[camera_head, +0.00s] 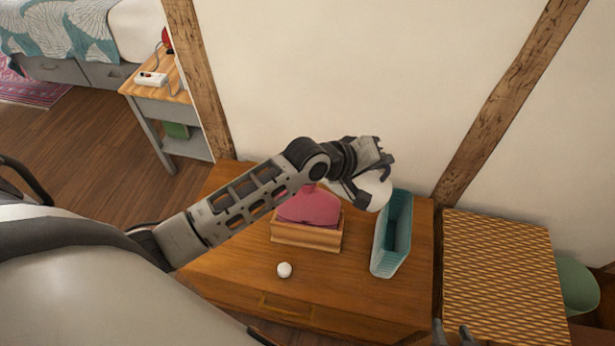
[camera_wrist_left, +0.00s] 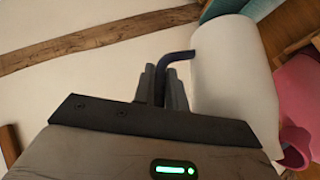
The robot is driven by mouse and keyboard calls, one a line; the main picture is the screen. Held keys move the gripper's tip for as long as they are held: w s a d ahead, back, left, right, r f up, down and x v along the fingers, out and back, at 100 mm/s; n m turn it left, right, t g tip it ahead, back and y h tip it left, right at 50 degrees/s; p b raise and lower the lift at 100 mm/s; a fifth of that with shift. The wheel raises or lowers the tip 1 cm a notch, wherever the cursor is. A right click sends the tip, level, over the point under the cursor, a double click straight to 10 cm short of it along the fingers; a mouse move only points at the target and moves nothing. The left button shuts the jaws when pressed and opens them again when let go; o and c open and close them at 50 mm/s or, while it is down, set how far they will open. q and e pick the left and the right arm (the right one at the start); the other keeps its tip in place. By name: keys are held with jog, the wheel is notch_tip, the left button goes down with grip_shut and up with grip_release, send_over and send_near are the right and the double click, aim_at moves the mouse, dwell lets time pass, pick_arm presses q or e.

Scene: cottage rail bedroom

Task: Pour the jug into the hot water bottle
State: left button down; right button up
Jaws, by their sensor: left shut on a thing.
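My left gripper (camera_head: 372,168) is shut on the dark handle of the white jug (camera_head: 378,188), above the dresser. In the left wrist view the handle (camera_wrist_left: 176,58) sits between the fingers, and the jug (camera_wrist_left: 232,75) hides part of what lies behind it. The pink hot water bottle (camera_head: 308,208) lies in a wooden holder (camera_head: 305,238), left of and below the jug. The bottle's neck is partly covered by my left arm in the head view; its pink mouth (camera_wrist_left: 295,146) shows beside the jug in the left wrist view. My right gripper (camera_head: 454,333) is open and empty at the bottom edge.
A teal basket (camera_head: 378,262) stands just right of the holder. A small white round object (camera_head: 284,269) lies on the dresser top (camera_head: 235,262) in front. A woven-topped stand (camera_head: 500,275) is at right. A wall with timber beams rises behind.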

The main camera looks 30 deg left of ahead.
pick_arm(q)
jog(key=shift+a+r+t+h, duration=0.3)
jog(key=shift+a+r+h, duration=0.1)
jog(key=shift+r, duration=0.35)
dwell(1.2)
jog(key=shift+s+a+r+n+b, duration=0.1)
jog(key=shift+n+b, duration=0.2)
jog(key=shift+b, duration=0.1)
pick_arm(e)
jog(key=shift+f, duration=0.25)
pick_arm(q)
jog(key=shift+a+r+b, duration=0.15)
jog(key=shift+b, duration=0.2)
pick_arm(e)
jog(key=shift+w+a, duration=0.15)
jog(key=shift+a, duration=0.05)
pick_arm(q)
jog(key=shift+s+a+r+t+h+b, duration=0.1)
jog(key=shift+a+r+t+h+b, duration=0.05)
jog(key=shift+t+h+b, duration=0.2)
pick_arm(e)
jog(key=shift+f, duration=0.3)
pick_arm(q)
jog(key=shift+a+r+b, duration=0.15)
jog(key=shift+r+b, duration=0.05)
jog(key=shift+b, duration=0.35)
pick_arm(e)
jog(key=shift+a+f, duration=0.1)
